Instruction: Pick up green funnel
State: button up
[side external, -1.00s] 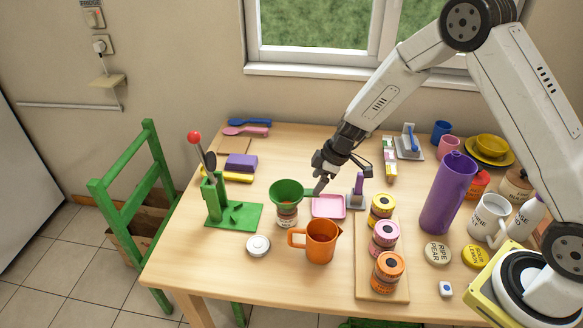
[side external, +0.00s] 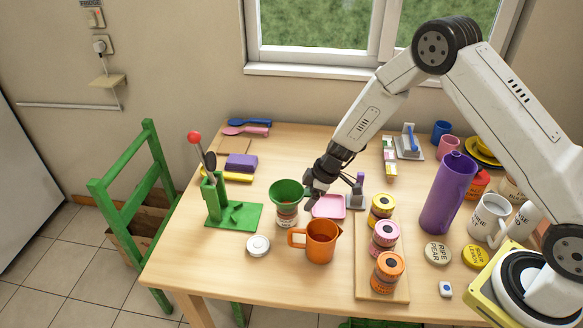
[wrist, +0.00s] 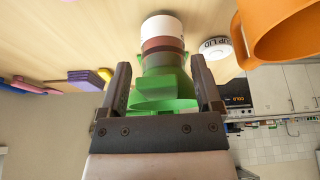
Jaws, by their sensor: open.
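The green funnel (side external: 286,193) sits upright in the mouth of a small labelled jar (side external: 287,216) on the table. In the wrist view the green funnel (wrist: 166,88) lies between my fingers, with the white-labelled jar (wrist: 162,30) beyond it. My gripper (side external: 310,196) is at the funnel's right side in the side view. It is open, with a finger on either side of the funnel in the wrist view (wrist: 164,85). I cannot tell whether either finger touches it.
An orange jug (side external: 321,241) stands close in front and to the right. A white lid (side external: 258,246) lies front left. A green holder with utensils (side external: 215,196) stands left.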

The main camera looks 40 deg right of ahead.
jog(key=shift+w+f, duration=0.1)
jog(key=shift+f, duration=0.1)
dwell(0.4)
grip_shut()
